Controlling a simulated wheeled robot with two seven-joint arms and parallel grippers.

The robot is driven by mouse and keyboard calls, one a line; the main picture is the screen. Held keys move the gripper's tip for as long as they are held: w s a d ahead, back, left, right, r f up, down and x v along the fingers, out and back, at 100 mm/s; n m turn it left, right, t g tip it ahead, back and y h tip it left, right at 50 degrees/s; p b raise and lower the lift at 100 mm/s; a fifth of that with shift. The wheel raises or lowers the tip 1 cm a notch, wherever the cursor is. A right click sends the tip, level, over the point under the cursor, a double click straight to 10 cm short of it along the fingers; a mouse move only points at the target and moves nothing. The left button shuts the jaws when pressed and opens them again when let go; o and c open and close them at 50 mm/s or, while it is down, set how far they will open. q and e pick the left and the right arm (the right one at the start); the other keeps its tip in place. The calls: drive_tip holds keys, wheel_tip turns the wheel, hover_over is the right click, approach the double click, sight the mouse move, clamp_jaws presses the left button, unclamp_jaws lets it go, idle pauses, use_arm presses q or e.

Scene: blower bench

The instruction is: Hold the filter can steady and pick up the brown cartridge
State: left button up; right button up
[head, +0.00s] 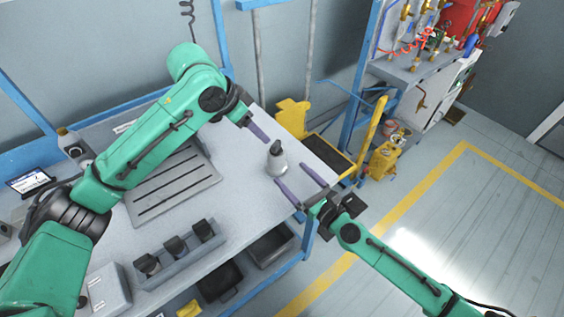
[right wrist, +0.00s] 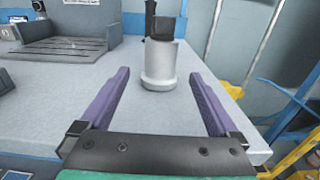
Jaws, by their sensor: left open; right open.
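The filter can (head: 278,163) is a light grey cylinder standing upright near the bench's right edge. A dark piece (head: 276,146) sticks out of its top; I cannot tell whether it is the brown cartridge. In the right wrist view the can (right wrist: 159,68) and the dark piece (right wrist: 163,28) stand beyond and between my open fingers. My right gripper (head: 292,175) is open and empty, its fingers pointing at the can from the front, apart from it. My left gripper (head: 257,130) is open, up and left of the can; its fingers overlap in the head view.
A grey block with three dark cylinders (head: 175,246) stands at the bench's front. A slotted grey tray (head: 172,190) lies behind it, partly under my left arm. Dark bins (head: 270,248) sit below the bench. A yellow cart (head: 293,117) stands beyond the right edge.

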sight(276, 144)
drive_tip(key=x, duration=1.1)
drive_tip(key=shift+w+a, duration=0.15)
drive_tip(key=shift+w, duration=0.1)
clamp_jaws()
use_arm(q)
drive_tip(key=shift+o, duration=0.3)
drive_tip(key=shift+d, duration=0.1)
drive_tip(key=w+d+f+n, duration=0.1)
drive_tip(key=f, duration=0.1)
drive_tip(key=w+d+f+n+y, duration=0.1)
drive_tip(key=f+n, duration=0.1)
drive_tip(key=w+d+f+n+y, duration=0.1)
drive_tip(key=d+f, duration=0.1)
drive_tip(key=f, duration=0.1)
drive_tip(key=shift+f+t, duration=0.1)
drive_tip(key=shift+t, duration=0.2)
clamp_jaws()
